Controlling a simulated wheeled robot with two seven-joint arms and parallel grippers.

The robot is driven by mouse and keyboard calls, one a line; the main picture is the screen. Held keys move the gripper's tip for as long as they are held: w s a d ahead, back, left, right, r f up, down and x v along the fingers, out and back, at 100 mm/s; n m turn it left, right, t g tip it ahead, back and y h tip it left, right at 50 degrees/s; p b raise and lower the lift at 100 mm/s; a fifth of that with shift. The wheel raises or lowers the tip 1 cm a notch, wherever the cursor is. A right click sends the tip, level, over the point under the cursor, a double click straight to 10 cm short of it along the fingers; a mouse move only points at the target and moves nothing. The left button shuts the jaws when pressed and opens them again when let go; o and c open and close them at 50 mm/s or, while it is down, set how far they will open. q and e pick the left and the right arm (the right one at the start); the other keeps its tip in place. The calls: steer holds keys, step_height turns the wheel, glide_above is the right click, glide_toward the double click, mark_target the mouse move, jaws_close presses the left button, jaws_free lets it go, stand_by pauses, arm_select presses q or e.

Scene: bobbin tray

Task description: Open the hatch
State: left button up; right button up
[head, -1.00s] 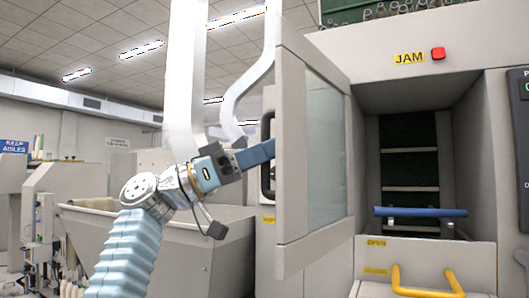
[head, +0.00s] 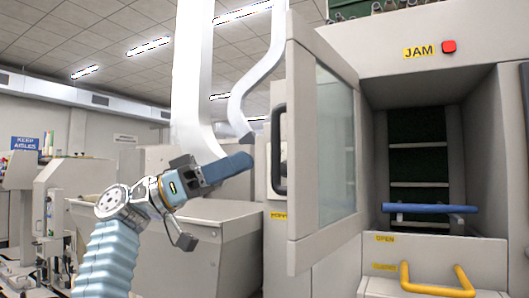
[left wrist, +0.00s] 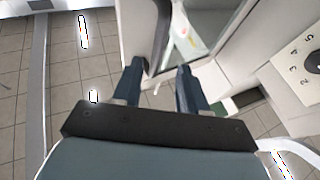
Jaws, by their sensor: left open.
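The hatch (head: 305,150), a light grey door with a glass pane (head: 336,140), stands swung open in the head view, seen near edge-on. Its black handle (head: 277,150) is on the left, outer face. My left gripper (head: 248,162) is just left of the handle, apart from it in the head view. In the left wrist view the two dark fingers (left wrist: 160,80) are spread with nothing between them. The hatch (left wrist: 132,25) and the dark handle (left wrist: 160,35) lie ahead of the fingertips. My right gripper is not in view.
The open recess (head: 417,150) has dark slats and a blue bar (head: 430,208). Below it is a yellow handle (head: 437,280); above are a JAM label and a red button (head: 449,46). A grey bin (head: 205,245) stands behind my left arm.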

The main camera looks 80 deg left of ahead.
arm_select(q)
steer(key=v, duration=0.7)
steer(key=shift+p, duration=0.4)
